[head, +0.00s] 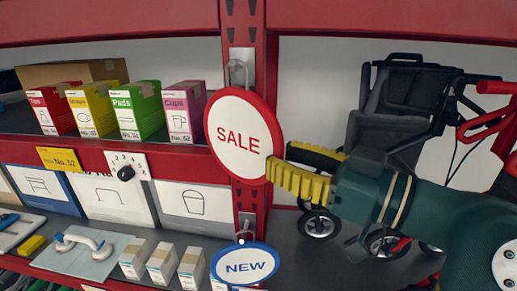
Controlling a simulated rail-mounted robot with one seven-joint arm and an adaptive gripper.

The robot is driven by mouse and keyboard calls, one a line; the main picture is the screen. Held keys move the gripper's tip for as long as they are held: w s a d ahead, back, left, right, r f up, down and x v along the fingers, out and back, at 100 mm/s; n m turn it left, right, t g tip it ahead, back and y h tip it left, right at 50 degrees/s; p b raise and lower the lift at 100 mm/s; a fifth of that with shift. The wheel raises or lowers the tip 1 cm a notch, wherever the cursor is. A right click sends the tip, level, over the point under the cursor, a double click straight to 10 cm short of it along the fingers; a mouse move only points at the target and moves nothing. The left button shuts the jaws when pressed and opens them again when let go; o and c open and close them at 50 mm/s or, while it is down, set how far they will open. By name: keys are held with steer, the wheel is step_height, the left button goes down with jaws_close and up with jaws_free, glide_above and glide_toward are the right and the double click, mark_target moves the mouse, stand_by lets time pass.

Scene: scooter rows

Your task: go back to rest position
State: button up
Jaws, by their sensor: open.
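My gripper (282,161) is in the right half of the head view, at the end of my dark green arm. Its ribbed yellow fingers point left towards the red upright and the right edge of the round SALE sign (238,136). The fingers are open, with nothing seen between them. The near finger hides part of the far one. In the picture a fingertip lies right beside the sign's rim; I cannot tell whether they touch.
Red shelving (180,157) on the left carries several coloured boxes (139,112) above and small white boxes (162,263) below. A blue NEW sign (245,265) hangs under the SALE sign. A dial plate (140,161) sits on the shelf edge.

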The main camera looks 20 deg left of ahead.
steer(key=v, duration=0.5)
steer(key=a+f+m+t+h, duration=0.2)
steer(key=a+f, duration=0.2)
steer(key=f, duration=0.4)
steer(key=a+f+m+t+h, duration=0.2)
steer(key=a+f, duration=0.2)
steer(key=f, duration=0.3)
steer(key=s+d+r+m+t+h, duration=0.5)
steer(key=d+r+t+h, duration=0.1)
steer(key=d+h, duration=0.1)
steer(key=s+d+r+m+t+h, duration=0.5)
steer(key=d+r+m+t+h, duration=0.1)
steer(key=d, duration=0.4)
steer(key=shift+d+t+h, duration=0.3)
steer(key=shift+h, duration=0.2)
stand_by(0.4)
